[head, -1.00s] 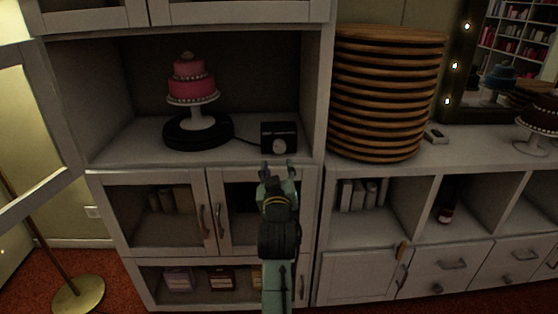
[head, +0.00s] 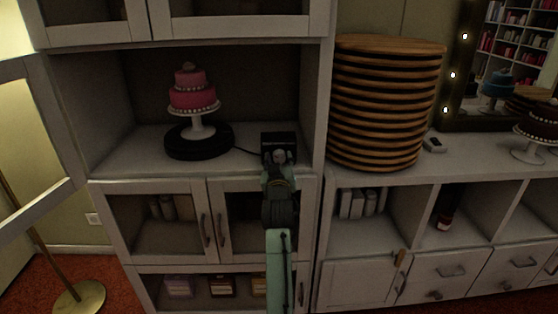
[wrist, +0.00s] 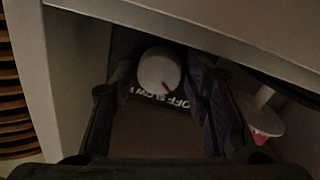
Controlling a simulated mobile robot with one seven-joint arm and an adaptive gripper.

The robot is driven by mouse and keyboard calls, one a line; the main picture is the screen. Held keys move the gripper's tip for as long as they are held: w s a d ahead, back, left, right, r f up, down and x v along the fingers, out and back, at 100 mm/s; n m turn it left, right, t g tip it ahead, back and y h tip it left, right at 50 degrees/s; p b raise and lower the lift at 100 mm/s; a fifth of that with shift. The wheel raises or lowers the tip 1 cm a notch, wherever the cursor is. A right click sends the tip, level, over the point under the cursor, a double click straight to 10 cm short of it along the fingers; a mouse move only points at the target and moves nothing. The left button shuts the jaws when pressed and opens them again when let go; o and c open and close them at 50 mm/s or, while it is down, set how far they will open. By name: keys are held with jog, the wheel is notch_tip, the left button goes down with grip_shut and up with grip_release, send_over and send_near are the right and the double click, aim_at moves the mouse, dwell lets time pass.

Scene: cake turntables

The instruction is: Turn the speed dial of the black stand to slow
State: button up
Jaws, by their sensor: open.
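The black stand (head: 185,150) is a round turntable on the cabinet shelf, bearing a pink tiered cake on a white pedestal. A cable leads right to its black control box (head: 268,139). My gripper (head: 279,157) is in front of the box and hides most of its face. In the wrist view, the white round dial (wrist: 158,68) lies between the two open fingers of my gripper (wrist: 158,82). Its red mark points to the lower right, toward the OFF lettering, with SLOW beside it. Whether the fingers touch the dial I cannot tell.
The cabinet's side wall (head: 314,115) stands close to the right of the box. A tall stack of wooden boards (head: 385,110) is beyond it. The shelf between stand and box is clear apart from the cable. Glass-fronted cabinet doors (head: 245,222) lie below.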

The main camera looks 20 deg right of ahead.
jog(key=c, duration=0.9)
jog(key=shift+o, duration=0.2)
